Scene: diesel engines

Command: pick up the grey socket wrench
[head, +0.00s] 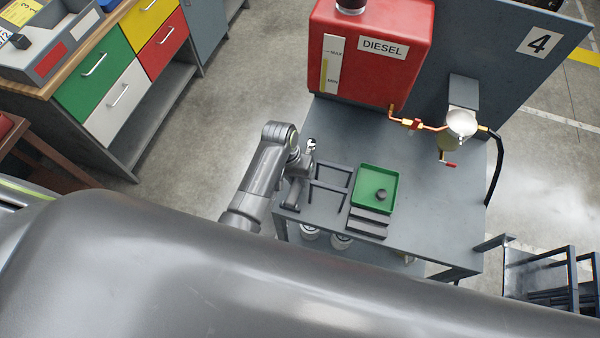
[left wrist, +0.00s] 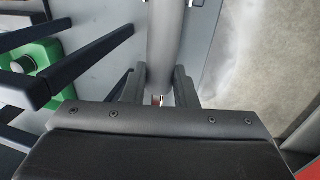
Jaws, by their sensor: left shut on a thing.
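The grey socket wrench (left wrist: 165,42) shows in the left wrist view as a smooth grey bar running up between the two dark fingers of my left gripper (left wrist: 158,88). The fingers are shut on it. In the head view my left gripper (head: 301,168) is over the left edge of the grey bench, beside the dark rack. A small shiny piece (head: 311,144), apparently the wrench's end, sticks up there. Most of the wrench is hidden by the gripper and arm. My right gripper is in neither view.
The grey bench (head: 420,215) bears a dark rack (head: 348,178), a green tray (head: 365,207) with a small dark round part (head: 381,194), a red diesel tank (head: 370,70) and a metal filter bowl (head: 460,124) on piping. Floor left of the bench is clear.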

